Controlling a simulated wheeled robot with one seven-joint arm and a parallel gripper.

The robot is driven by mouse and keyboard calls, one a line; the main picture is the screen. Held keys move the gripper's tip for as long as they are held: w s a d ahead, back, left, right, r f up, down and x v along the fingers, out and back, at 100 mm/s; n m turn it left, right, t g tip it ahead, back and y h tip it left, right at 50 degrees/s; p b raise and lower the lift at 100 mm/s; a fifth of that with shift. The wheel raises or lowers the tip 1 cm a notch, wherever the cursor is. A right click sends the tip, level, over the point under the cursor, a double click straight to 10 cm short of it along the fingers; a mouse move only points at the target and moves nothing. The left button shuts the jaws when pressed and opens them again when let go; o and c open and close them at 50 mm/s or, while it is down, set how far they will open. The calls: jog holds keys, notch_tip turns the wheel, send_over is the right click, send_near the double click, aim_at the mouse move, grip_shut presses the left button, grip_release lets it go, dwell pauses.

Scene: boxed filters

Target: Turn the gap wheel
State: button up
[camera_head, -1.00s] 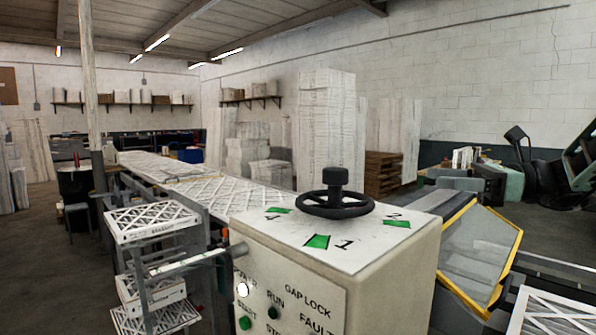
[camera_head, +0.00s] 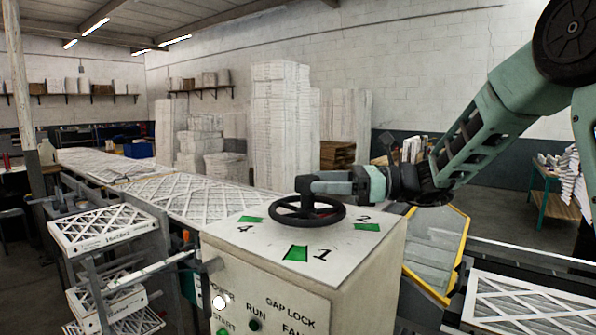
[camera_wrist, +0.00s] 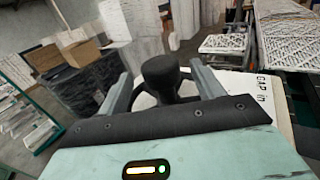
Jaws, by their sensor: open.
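The gap wheel (camera_head: 282,215) is a black handwheel lying flat on top of a cream control cabinet (camera_head: 345,252). An upright black knob rises from it and shows clearly in the wrist view (camera_wrist: 160,73). My gripper (camera_head: 311,184) has come in from the right at knob height, and in the wrist view (camera_wrist: 163,80) its two fingers stand apart on either side of the knob. I cannot tell whether they touch it. Green marks (camera_head: 296,253) with the numbers 4, 1 and 2 surround the wheel.
The cabinet front has GAP LOCK, RUN and START labels and a lit white lamp (camera_head: 219,302). A rack of framed filters (camera_head: 101,232) stands at the left. A yellow-edged clear guard (camera_head: 436,250) is just right of the cabinet. A filter conveyor (camera_head: 180,186) runs behind.

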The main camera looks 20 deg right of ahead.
aim_at(298, 177)
jog(key=p+x, duration=0.1)
jog(key=x, duration=0.4)
jog(key=shift+w+a+p, duration=0.2)
jog(key=shift+a+p, duration=0.15)
jog(key=shift+p, duration=0.05)
